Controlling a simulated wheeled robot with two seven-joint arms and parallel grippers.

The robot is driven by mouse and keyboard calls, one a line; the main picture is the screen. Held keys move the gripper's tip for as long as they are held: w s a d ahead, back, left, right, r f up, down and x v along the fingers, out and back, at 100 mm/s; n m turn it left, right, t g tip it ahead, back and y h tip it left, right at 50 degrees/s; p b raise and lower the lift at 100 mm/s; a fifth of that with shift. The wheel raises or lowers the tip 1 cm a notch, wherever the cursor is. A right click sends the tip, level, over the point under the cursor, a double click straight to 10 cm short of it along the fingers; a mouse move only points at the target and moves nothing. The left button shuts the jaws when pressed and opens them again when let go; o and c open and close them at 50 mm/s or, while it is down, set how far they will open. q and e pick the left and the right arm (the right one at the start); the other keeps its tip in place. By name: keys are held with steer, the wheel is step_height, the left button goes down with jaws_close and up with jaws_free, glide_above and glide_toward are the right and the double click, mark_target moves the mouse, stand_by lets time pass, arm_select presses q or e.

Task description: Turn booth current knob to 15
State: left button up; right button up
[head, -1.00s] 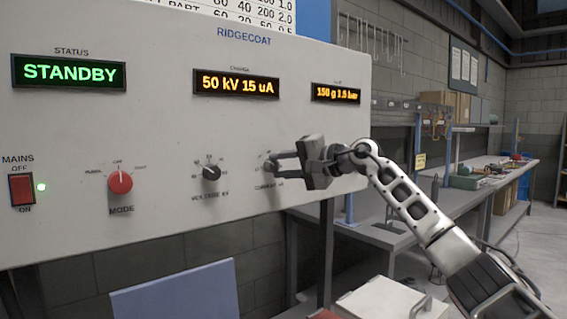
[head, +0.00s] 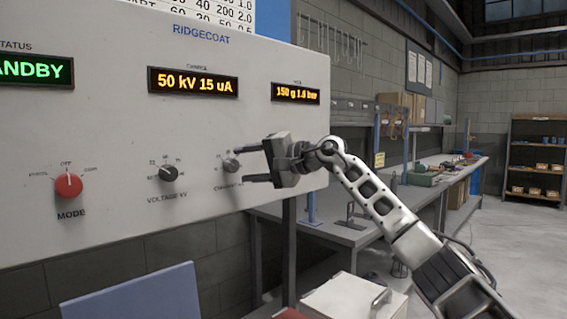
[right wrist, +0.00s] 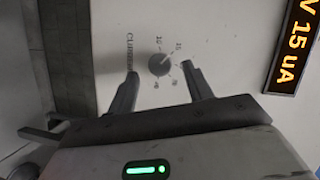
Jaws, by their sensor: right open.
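The current knob (head: 232,165) is a small dark knob, rightmost in the row on the light grey booth panel (head: 110,130). My right gripper (head: 242,165) is open and empty, just right of this knob, with its fingers pointing at the panel. In the right wrist view the knob (right wrist: 159,64) shows between and slightly beyond the open fingertips (right wrist: 160,70), with clear gaps on both sides. The charge display (head: 194,82) reads 50 kV 15 uA. My left gripper is not in view.
The voltage knob (head: 168,173) and red mode knob (head: 68,185) sit left of the current knob. A status display (head: 36,71) and a right-hand display (head: 297,93) are above. A workbench (head: 345,228) stands behind my right arm.

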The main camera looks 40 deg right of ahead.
arm_select(q)
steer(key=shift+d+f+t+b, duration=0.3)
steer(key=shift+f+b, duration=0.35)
steer(key=shift+b, duration=1.2)
arm_select(e)
steer(key=v, duration=1.4)
steer(key=shift+s, duration=0.1)
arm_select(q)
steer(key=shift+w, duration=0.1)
